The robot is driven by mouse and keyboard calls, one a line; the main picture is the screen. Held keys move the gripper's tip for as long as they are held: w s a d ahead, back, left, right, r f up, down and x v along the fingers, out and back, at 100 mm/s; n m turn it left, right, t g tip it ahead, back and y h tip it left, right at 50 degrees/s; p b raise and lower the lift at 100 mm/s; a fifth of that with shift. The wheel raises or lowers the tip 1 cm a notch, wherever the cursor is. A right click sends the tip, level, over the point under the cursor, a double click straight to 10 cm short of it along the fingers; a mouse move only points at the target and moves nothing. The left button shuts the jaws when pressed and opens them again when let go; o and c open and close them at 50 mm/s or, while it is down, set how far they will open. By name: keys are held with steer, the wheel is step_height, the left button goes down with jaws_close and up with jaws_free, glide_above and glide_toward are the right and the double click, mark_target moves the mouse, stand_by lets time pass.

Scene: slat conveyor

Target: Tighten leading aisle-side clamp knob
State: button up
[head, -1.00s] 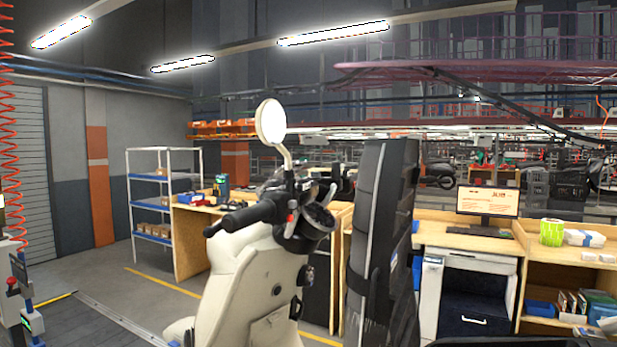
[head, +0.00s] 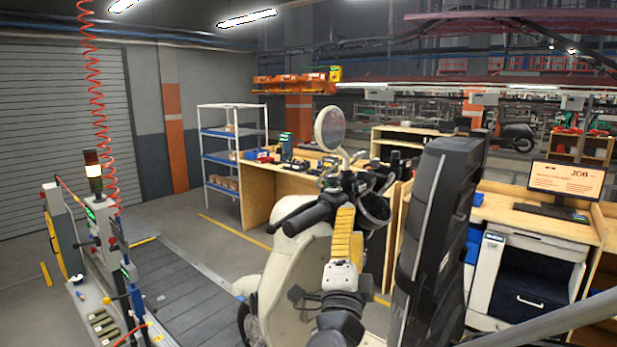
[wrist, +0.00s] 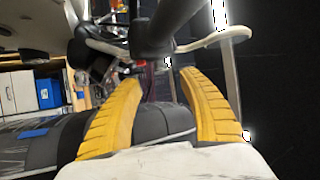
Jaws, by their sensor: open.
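The clamp knob cannot be made out in either view. A cream scooter (head: 292,268) stands on the slat conveyor (head: 182,292), with a black handlebar grip (head: 308,219) and a round mirror (head: 330,128). My gripper (head: 345,210) has yellow fingers pointing up in front of the handlebar area in the head view. In the wrist view my gripper (wrist: 160,75) is open, its two fingers apart with nothing held between them. A dark cylindrical part (wrist: 165,28) lies beyond the fingertips. The scooter's lower clamping area is hidden or out of view.
A tall black padded part (head: 432,235) stands close right of my gripper. A control post with a signal light (head: 93,172) and a grey console stand at the left. A wooden bench (head: 258,185), shelf rack (head: 207,150) and computer desk (head: 500,212) stand behind. Floor at left-centre is clear.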

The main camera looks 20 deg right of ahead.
mark_target(362, 188)
steer(key=shift+m+h, duration=0.6)
steer(key=x, duration=0.7)
steer(key=d+p+x, duration=0.1)
steer(key=x, duration=0.3)
steer(key=shift+s, duration=0.25)
jaws_close()
